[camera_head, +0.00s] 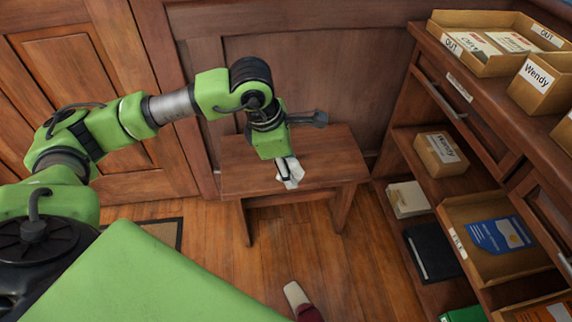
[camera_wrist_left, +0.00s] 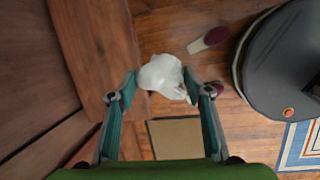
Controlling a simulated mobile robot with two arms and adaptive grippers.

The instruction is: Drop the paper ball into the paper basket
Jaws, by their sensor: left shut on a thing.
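The paper ball (camera_head: 291,173) is white and crumpled. It is held at the tips of my left gripper (camera_head: 286,178), in front of and above the small wooden bench in the head view. In the left wrist view the paper ball (camera_wrist_left: 163,76) sits between the two fingertips of my left gripper (camera_wrist_left: 162,88), which is shut on it. I cannot make out a paper basket in either view. My right gripper is not in view.
A wooden bench (camera_head: 320,160) stands against the panelled wall. A bookcase (camera_head: 460,150) with trays and boxes is on the right. A mat (camera_wrist_left: 175,138) lies by the door. A pale and dark red object (camera_head: 297,297) is on the floor. The floor between is mostly clear.

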